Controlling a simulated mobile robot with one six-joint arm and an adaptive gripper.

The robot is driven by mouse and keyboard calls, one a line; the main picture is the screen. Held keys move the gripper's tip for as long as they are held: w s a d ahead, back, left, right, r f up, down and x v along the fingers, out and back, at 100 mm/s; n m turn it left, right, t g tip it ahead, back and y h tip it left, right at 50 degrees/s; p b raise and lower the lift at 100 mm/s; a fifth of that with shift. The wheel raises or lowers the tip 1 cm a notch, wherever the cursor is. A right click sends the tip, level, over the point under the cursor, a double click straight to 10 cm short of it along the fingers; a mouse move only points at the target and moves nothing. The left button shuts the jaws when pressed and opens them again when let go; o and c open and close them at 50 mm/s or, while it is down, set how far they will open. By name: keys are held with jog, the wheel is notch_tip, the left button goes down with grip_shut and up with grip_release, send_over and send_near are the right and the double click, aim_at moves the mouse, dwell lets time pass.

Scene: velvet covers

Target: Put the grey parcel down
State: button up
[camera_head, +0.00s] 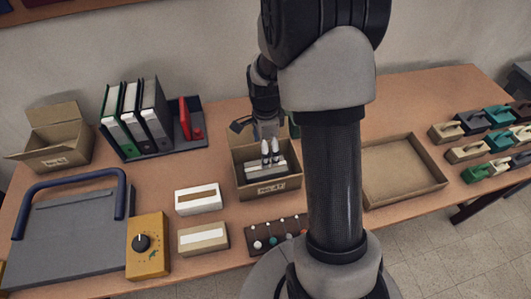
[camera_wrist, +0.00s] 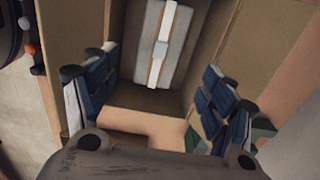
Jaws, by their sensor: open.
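The grey parcel (camera_wrist: 180,42), with a pale strap along its length, lies inside an open cardboard box in the wrist view. It also shows low in that box in the head view (camera_head: 258,172). The cardboard box (camera_head: 270,188) stands mid-table with a label on its front. My gripper (camera_head: 262,128) is over the back of the box. In the wrist view my gripper (camera_wrist: 155,95) is open, its blue-padded fingers spread wide with nothing between them. The parcel lies beyond the fingertips, apart from them. My arm hides part of the table.
Another open box (camera_head: 56,152) and a binder rack (camera_head: 160,145) stand at the left. Two banded boxes (camera_head: 198,199) (camera_head: 203,239), a yellow dial unit (camera_head: 148,244) and a peg board (camera_head: 275,232) lie nearby. A shallow tray (camera_head: 402,170) is at the right.

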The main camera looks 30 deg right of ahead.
jog(key=s+a+r+n+t, duration=0.1)
jog(key=s+a+r+n, duration=0.3)
jog(key=r, duration=0.3)
jog(key=s+a+r+n+t, duration=0.1)
jog(key=s+a+r+n, duration=0.25)
jog(key=r+n, duration=0.3)
jog(key=s+a+r+n+t, duration=0.1)
jog(key=s+a+r+n, duration=0.1)
jog(key=s+r+n, duration=0.4)
jog(key=s+a+r+n+t, duration=0.1)
jog(key=s+a+r+n, duration=0.1)
jog(key=s, duration=0.4)
jog(key=a+n, duration=0.1)
jog(key=n, duration=0.1)
jog(key=shift+r+n+t, duration=0.3)
jog(key=shift+r+n, duration=0.05)
jog(key=shift+c, duration=0.3)
